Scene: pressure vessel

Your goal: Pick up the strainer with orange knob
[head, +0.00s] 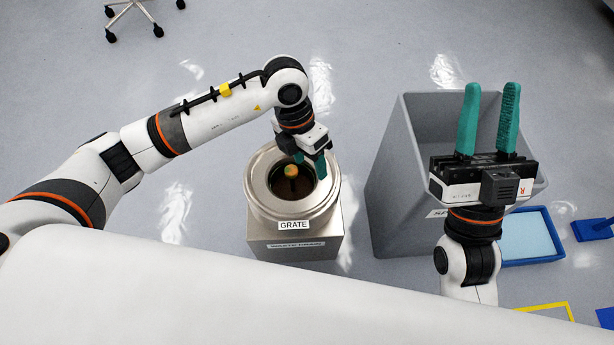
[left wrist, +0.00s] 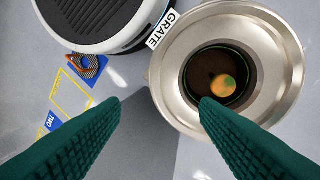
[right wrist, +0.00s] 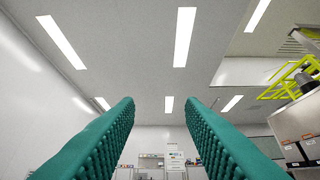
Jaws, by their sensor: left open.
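The orange knob (head: 291,171) of the strainer shows inside the round opening of a steel vessel (head: 261,201) labelled GRATE. The strainer's body below the knob is dark and hard to make out. In the left wrist view the knob (left wrist: 222,86) sits low in the opening, right of the middle. My left gripper (head: 310,170) is over the vessel's rim, open and empty, with teal fingers. In the left wrist view one fingertip lies over the opening's edge near the knob and the other lies outside the vessel. My right gripper (head: 490,95) is open and empty, with its fingers pointing up.
A large grey bin (head: 395,180) stands right of the vessel, behind my right gripper. A blue tray (head: 532,237) and a blue object (head: 592,229) lie on the floor at the right. A wheeled chair base (head: 135,15) is far back left. Floor around the vessel's left is clear.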

